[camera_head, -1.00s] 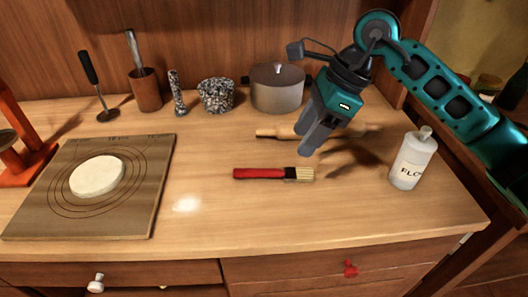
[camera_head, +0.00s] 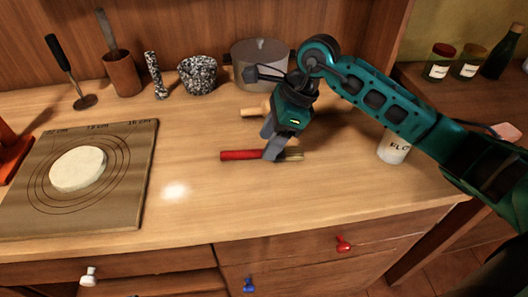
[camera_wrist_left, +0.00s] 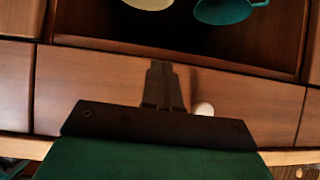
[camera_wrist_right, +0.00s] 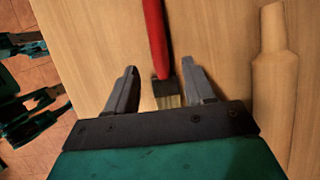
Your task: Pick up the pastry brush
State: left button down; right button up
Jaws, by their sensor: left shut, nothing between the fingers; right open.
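The pastry brush (camera_head: 240,155) lies flat on the wooden counter, its red handle pointing left and its pale bristles to the right. My right gripper (camera_head: 270,150) is down at the brush, near where handle and bristles join. In the right wrist view the brush (camera_wrist_right: 155,40) runs between the open fingers of the right gripper (camera_wrist_right: 158,85), with a gap on both sides; the bristle end is partly hidden by the gripper body. My left gripper (camera_wrist_left: 163,70) is shut and empty in front of a drawer face in the left wrist view; it is not in the head view.
A rolling pin (camera_head: 254,113) lies just behind the brush and shows beside the right finger in the right wrist view (camera_wrist_right: 275,80). A flour bottle (camera_head: 393,149) stands to the right, partly behind my arm. A pastry board (camera_head: 120,190) with dough is at left.

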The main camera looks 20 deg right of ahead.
jog(key=shift+x, duration=1.35)
grip_shut()
